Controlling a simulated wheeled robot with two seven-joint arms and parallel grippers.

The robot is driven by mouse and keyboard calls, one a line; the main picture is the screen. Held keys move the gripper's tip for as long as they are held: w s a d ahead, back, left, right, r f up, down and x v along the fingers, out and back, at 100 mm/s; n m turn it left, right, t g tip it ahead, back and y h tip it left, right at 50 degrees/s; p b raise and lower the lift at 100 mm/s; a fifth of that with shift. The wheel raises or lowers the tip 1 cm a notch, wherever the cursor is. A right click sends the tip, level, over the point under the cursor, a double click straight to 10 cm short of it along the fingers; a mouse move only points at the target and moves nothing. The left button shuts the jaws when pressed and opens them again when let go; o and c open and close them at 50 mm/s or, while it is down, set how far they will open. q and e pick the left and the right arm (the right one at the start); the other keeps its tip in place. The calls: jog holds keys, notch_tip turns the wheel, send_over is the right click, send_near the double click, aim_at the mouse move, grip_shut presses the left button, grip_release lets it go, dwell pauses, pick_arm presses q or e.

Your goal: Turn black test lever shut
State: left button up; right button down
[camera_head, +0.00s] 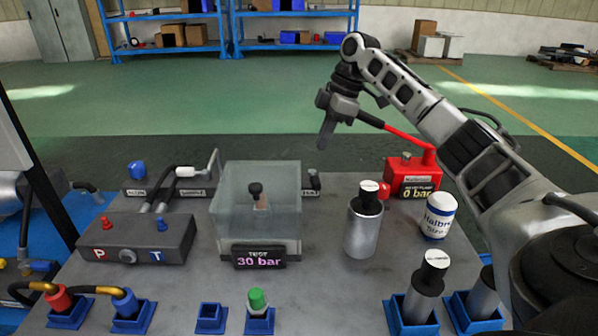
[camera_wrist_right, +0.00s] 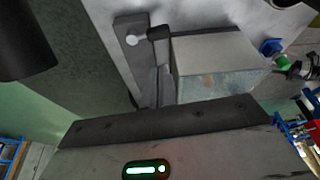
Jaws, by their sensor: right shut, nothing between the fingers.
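In the head view my right gripper (camera_head: 323,146) is shut and empty. Its dark fingers point down, above the back edge of the bench and right of the clear test box (camera_head: 287,190). Below them, beside the box, the dark right end of the rear valve block (camera_head: 313,186) shows, with a small pale round spot. I take the black test lever to be at this end, but its shape and angle are not clear. In the wrist view the pale spot (camera_wrist_right: 131,40) lies left of the box (camera_wrist_right: 220,65). My left gripper is out of view.
A display (camera_head: 259,258) in front of the box reads 30 bar. A red pump (camera_head: 411,178) reading 0 bar stands right of the gripper. A silver cylinder (camera_head: 362,232) and a white can (camera_head: 438,216) stand nearer. A pale lever (camera_head: 213,163) rises at the block's left.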

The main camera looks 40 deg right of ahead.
aim_at(314, 180)
jog(key=x, duration=1)
jog(key=shift+a+r, duration=0.1)
